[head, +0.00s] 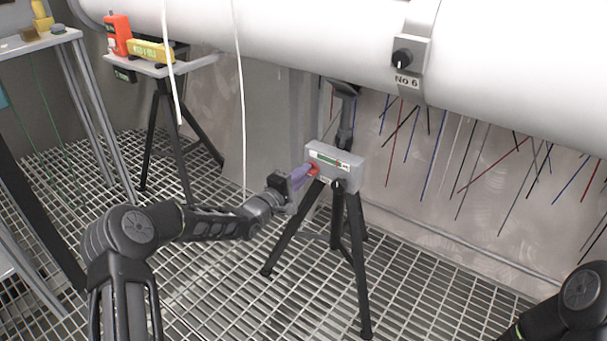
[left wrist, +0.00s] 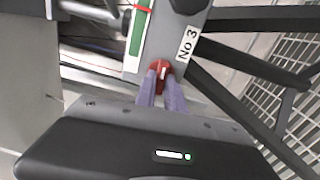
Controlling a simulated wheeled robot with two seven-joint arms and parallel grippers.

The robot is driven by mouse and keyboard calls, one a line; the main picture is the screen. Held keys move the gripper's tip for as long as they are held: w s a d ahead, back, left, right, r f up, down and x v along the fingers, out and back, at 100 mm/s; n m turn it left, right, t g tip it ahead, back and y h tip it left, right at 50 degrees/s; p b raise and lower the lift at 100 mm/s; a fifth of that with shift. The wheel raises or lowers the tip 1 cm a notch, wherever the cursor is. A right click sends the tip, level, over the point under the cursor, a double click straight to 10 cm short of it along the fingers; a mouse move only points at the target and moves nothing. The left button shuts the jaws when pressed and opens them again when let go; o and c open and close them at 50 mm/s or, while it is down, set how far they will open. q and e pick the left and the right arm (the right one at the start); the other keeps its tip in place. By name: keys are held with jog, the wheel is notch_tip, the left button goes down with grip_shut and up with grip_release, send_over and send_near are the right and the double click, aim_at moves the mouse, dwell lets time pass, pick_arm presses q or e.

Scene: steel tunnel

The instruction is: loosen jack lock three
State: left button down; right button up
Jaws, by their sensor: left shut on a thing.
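The jack head (head: 335,165) is a grey box with a green-and-white scale on its front, on a black tripod under the big pipe. In the left wrist view its label (left wrist: 187,43) reads "No 3". A red lock knob (left wrist: 162,67) with a white mark sits on the box; it also shows at the box's left end in the head view (head: 314,170). My left gripper (head: 306,174) has purple fingers, shut on the red knob from both sides. The fingers hide part of the knob. My right gripper is not in view; only part of that arm shows at lower right.
The white pipe (head: 300,30) runs overhead, with a clamp and black knob labelled "No 6" (head: 407,82). Two thin white cords hang left of the jack. A small stand (head: 150,66) with red and yellow items is at back left. The floor is open grating.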

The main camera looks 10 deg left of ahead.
pick_arm(q)
jog(key=shift+f, duration=0.1)
jog(key=c, duration=1.4)
grip_release()
jog(key=shift+c, duration=0.2)
jog(key=p+v, duration=0.2)
jog(key=v, duration=0.5)
jog(key=shift+s, duration=0.4)
